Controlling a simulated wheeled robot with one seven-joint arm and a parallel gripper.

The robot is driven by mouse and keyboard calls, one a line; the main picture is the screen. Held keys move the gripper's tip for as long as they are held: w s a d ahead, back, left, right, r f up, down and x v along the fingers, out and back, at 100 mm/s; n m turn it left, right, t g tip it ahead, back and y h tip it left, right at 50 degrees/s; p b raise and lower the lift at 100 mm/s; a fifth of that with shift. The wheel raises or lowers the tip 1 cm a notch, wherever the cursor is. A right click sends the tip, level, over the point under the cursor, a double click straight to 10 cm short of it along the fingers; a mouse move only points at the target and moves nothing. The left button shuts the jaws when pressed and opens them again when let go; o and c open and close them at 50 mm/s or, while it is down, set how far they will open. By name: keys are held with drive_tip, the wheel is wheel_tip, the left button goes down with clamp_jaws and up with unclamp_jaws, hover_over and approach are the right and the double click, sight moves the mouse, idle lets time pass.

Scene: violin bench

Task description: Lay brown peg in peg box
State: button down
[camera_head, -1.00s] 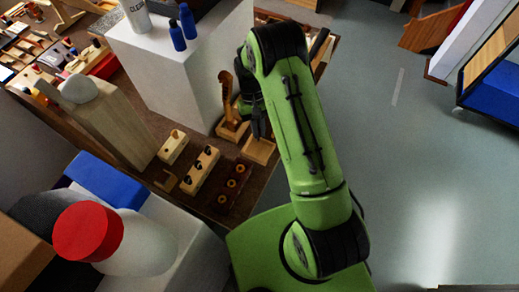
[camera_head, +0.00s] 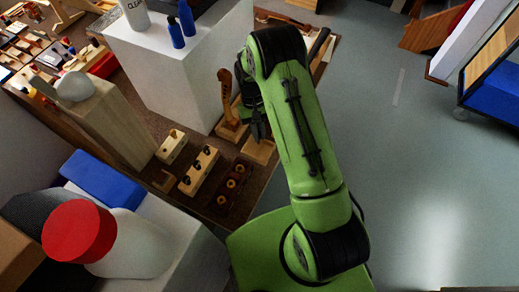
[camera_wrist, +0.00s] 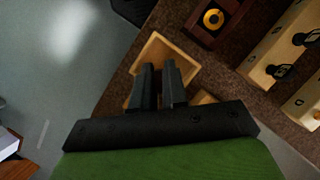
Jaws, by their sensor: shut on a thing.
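The peg box (camera_wrist: 182,57), a small open tray of light wood, lies under my fingertips in the wrist view. In the head view the peg box (camera_head: 262,152) is at the table's right edge, just below my gripper (camera_head: 260,132). In the wrist view my gripper (camera_wrist: 158,67) points at the box, its two dark fingers close together with a narrow gap. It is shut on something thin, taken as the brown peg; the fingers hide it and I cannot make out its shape. Whether it touches the box floor cannot be told.
A dark red-brown block (camera_head: 235,184) with brass-coloured rings and a pale block with black pegs (camera_head: 199,170) stand left of the box. A carved scroll on a stand (camera_head: 227,103) rises close behind it. A white block (camera_head: 190,85) stands farther back. Open floor lies right.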

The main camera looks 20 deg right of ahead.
drive_tip(key=shift+f+b, duration=1.85)
drive_tip(key=shift+f, duration=0.65)
idle(0.8)
drive_tip(key=c, duration=1.1)
unclamp_jaws()
drive_tip(key=p+v, duration=0.2)
drive_tip(key=v, duration=1.3)
drive_tip(key=shift+w+r, duration=0.2)
drive_tip(key=shift+r, duration=0.15)
